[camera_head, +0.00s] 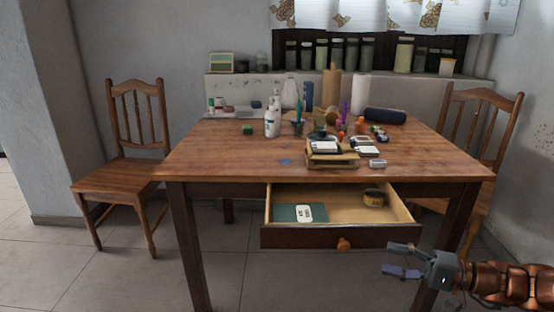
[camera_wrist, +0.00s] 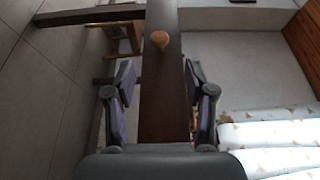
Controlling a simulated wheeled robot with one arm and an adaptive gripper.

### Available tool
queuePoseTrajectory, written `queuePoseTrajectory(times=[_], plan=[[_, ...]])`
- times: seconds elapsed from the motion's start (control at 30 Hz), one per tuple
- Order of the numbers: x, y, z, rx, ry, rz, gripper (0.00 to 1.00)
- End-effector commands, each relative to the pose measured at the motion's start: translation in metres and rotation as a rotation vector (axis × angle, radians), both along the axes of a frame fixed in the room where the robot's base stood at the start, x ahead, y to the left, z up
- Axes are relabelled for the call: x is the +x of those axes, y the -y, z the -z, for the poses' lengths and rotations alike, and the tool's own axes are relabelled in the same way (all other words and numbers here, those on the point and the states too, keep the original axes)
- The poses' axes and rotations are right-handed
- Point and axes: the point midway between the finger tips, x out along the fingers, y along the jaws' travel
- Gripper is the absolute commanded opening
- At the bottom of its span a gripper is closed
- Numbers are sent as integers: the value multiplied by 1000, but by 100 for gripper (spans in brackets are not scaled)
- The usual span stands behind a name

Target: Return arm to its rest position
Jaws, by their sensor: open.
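My gripper (camera_head: 396,260) is at the lower right of the head view, open and empty, in front of the table's right front leg and to the right of the drawer knob. In the wrist view my gripper (camera_wrist: 160,95) has its two fingers spread, with the dark drawer front and its round wooden knob (camera_wrist: 160,39) beyond them. The drawer (camera_head: 335,237) is pulled out from the table. Inside it lie a green sheet with a white label-like item (camera_head: 304,213) and a small dark round tin (camera_head: 374,198). My gripper appears apart from the knob (camera_head: 344,244).
The wooden table (camera_head: 220,152) holds bottles, jars, a small stack of boxes (camera_head: 331,154) and other clutter. Wooden chairs stand at the left (camera_head: 121,177) and right (camera_head: 485,110). Jars line the windowsill behind. The tiled floor (camera_head: 110,285) at front left is clear.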

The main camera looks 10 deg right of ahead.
Motion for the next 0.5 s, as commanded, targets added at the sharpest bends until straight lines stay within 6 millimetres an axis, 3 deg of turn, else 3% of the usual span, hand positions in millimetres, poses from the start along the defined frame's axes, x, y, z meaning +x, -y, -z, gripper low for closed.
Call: queuePoseTrajectory(times=[0.27,0.5], plan=[[-19,-90,-67,-148,-127,-247,54],[-64,-163,-113,-365,-275,-468,54]])
